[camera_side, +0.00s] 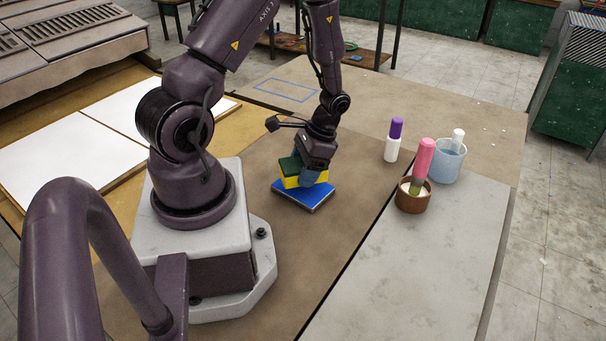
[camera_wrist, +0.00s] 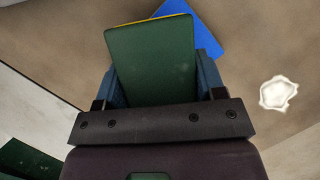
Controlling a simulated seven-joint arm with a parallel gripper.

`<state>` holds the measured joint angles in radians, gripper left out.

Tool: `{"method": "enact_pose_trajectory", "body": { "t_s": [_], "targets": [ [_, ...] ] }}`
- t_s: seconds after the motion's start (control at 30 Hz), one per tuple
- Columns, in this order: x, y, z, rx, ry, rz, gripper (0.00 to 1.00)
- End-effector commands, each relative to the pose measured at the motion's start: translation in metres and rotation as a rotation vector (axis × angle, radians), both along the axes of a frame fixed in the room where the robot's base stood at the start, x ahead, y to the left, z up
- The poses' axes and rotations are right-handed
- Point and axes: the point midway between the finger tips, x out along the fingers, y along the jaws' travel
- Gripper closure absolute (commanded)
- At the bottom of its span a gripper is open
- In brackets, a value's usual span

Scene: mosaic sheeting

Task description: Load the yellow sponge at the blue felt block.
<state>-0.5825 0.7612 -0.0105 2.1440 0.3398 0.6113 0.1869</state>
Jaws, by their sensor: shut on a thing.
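The yellow sponge (camera_side: 291,182) has a dark green top layer, which fills the middle of the wrist view (camera_wrist: 155,62). My gripper (camera_side: 307,172) is shut on the sponge, with a blue-grey finger on either side of it. The blue felt block (camera_side: 303,196) lies flat on the brown table under the sponge. A corner of it shows past the sponge in the wrist view (camera_wrist: 214,32). The sponge is right over the block; I cannot tell whether they touch.
To the right stand a purple-capped white bottle (camera_side: 393,142), a brown pot (camera_side: 412,198) with a pink-handled tool (camera_side: 424,158), and a beaker of bluish liquid (camera_side: 446,164). A blue outlined rectangle (camera_side: 286,90) marks the far table. A white blob (camera_wrist: 278,93) shows in the wrist view.

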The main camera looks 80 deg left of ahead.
Motion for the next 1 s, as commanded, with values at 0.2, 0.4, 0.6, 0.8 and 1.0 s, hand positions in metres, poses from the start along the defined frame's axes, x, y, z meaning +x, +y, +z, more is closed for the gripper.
{"method": "enact_pose_trajectory", "body": {
  "t_s": [0.2, 0.4, 0.6, 0.8, 1.0],
  "targets": [
    [0.000, 0.000, 0.019, 0.001, -0.002, 0.000, 0.56],
    [0.001, 0.000, 0.035, 0.001, -0.002, 0.000, 0.56],
    [0.000, 0.000, 0.043, 0.000, -0.001, 0.000, 0.56],
    [0.000, 0.000, 0.044, 0.000, 0.001, 0.000, 0.56],
    [0.000, 0.000, 0.044, 0.000, 0.001, 0.000, 0.56]
  ]
}}
